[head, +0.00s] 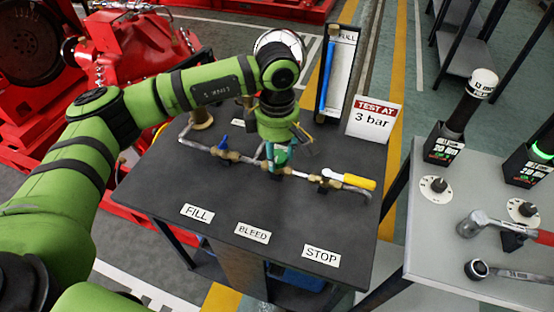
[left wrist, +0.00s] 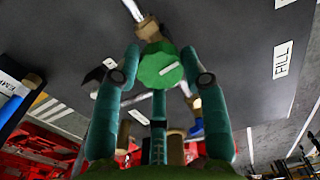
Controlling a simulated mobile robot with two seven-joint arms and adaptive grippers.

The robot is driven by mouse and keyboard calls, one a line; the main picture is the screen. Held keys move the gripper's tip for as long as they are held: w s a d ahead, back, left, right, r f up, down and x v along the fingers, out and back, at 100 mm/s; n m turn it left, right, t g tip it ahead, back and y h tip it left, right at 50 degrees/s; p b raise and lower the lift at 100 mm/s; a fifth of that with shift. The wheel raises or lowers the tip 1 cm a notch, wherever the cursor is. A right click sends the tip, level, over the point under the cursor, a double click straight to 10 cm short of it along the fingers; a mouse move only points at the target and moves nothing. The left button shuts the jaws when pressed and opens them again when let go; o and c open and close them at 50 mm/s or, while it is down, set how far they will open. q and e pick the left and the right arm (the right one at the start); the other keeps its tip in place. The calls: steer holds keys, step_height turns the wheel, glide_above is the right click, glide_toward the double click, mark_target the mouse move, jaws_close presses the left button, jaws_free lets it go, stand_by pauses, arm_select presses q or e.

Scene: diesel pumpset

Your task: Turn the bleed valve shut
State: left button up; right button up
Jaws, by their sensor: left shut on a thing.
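The bleed valve's round green knob (left wrist: 160,66) sits on a brass body on the pipe and shows clearly in the left wrist view. My left gripper (head: 277,156) reaches down onto the middle of the pipe run from above. In the left wrist view its teal fingers (left wrist: 160,72) stand on either side of the knob, shut on it. In the head view the gripper mostly hides the knob. The BLEED label (head: 252,233) lies on the dark tabletop in front. My right gripper is not in view.
On the same pipe, a blue-handled valve (head: 223,143) is left of the gripper and a yellow-handled valve (head: 358,182) right. A gauge board (head: 338,75) and a test sign (head: 374,120) stand behind. A grey table (head: 475,270) with wrenches is at right. The front tabletop is clear.

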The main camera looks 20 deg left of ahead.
mark_target(278, 156)
arm_select(q)
steer(key=shift+f+m+b, duration=0.1)
steer(key=shift+m+b, duration=0.65)
steer(key=shift+m, duration=0.15)
steer(key=shift+d, duration=0.1)
steer(key=o, duration=1.2)
steer(key=shift+c, duration=0.2)
step_height(278, 156, up, 12)
